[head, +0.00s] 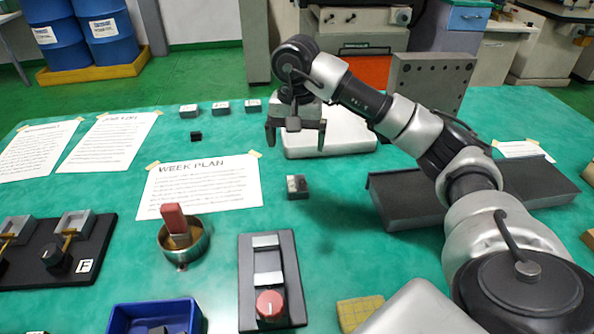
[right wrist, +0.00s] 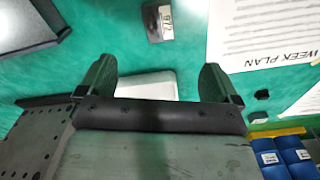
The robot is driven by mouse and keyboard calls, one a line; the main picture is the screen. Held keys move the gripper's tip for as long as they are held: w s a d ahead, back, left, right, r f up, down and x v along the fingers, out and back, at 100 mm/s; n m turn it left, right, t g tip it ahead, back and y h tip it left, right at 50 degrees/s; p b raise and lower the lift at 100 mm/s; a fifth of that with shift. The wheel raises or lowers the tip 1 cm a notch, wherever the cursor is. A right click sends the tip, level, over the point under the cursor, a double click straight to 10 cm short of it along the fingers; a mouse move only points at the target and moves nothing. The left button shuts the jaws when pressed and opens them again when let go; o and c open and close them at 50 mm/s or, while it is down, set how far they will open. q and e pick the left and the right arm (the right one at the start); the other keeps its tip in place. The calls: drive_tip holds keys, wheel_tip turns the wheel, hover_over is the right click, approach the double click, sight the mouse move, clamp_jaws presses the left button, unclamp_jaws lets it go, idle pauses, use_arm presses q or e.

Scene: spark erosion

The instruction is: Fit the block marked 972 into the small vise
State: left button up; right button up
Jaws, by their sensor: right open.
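The block marked 972 (right wrist: 158,22) lies on the green table in the right wrist view, with its white label facing up. In the head view I take it to be the small dark block (head: 297,188) right of the week plan sheet. My right gripper (head: 296,138) is open and empty above the table, behind and apart from that block. Its two spread fingers also show in the right wrist view (right wrist: 157,82). What looks like the small vise (head: 287,275) stands at the front middle, with light jaws, a gap between them and a red knob. My left gripper is out of view.
A metal cup (head: 183,248) with a red-handled tool stands left of the vise. A blue bin (head: 155,316) is at the front. A black fixture marked F (head: 84,267) is at left. Dark grey plates (head: 400,205) lie right, under my right arm.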

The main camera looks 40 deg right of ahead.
drive_tip(key=m, duration=0.6)
drive_tip(key=m+p, duration=0.1)
drive_tip(key=m, duration=0.8)
hover_over(297, 183)
drive_tip(key=f, duration=0.6)
drive_tip(key=shift+w+f, duration=0.3)
drive_tip(key=shift+w, duration=0.1)
drive_tip(key=f, duration=0.2)
drive_tip(key=s+f, duration=0.1)
drive_tip(key=f, duration=0.1)
drive_tip(key=shift+f+p, duration=0.3)
drive_tip(key=shift+f, duration=0.1)
drive_tip(key=shift+w+f, duration=0.1)
drive_tip(key=shift+f, duration=0.2)
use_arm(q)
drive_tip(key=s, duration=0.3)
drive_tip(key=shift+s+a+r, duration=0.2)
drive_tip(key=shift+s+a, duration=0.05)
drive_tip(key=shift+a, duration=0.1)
use_arm(e)
drive_tip(key=shift+c, duration=0.2)
drive_tip(key=c, duration=1.2)
drive_tip(key=shift+r, duration=0.1)
drive_tip(key=shift+c, duration=1.1)
